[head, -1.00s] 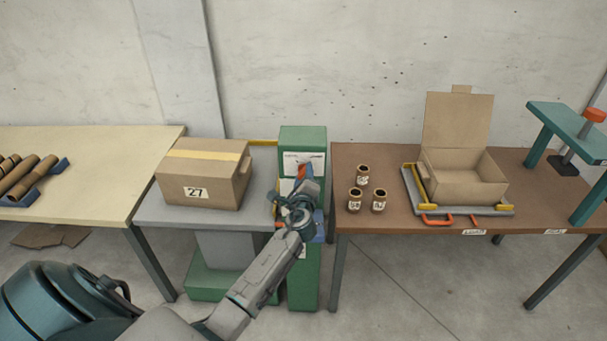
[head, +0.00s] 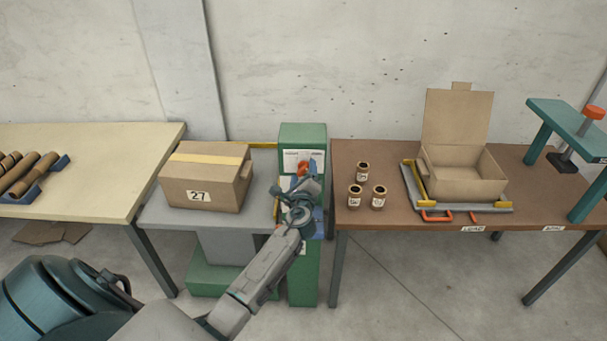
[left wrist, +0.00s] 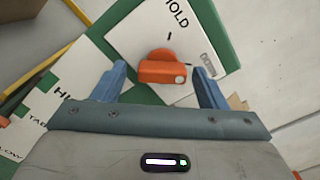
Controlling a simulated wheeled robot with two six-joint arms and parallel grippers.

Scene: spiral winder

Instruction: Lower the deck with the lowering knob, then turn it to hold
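The orange lowering knob (head: 304,168) is on the white panel of a green post (head: 303,134). In the left wrist view the knob (left wrist: 163,70) lies ahead of the gap between my fingers. Its bar lies nearly crosswise, with a white dot at the right end; "HOLD" is printed above it. My left gripper (left wrist: 160,86) is open, its blue fingers apart and clear of the knob. The grey deck (head: 165,217) is left of the post and carries a closed box (head: 203,180) marked 27. My right gripper is not in view.
A tan table (head: 90,150) with brown rolls (head: 35,175) stands left of the deck. A brown table (head: 400,221) at right holds three small tubes (head: 357,196), an open box (head: 465,185) and a teal stand (head: 570,120). A second label sits lower on the post.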

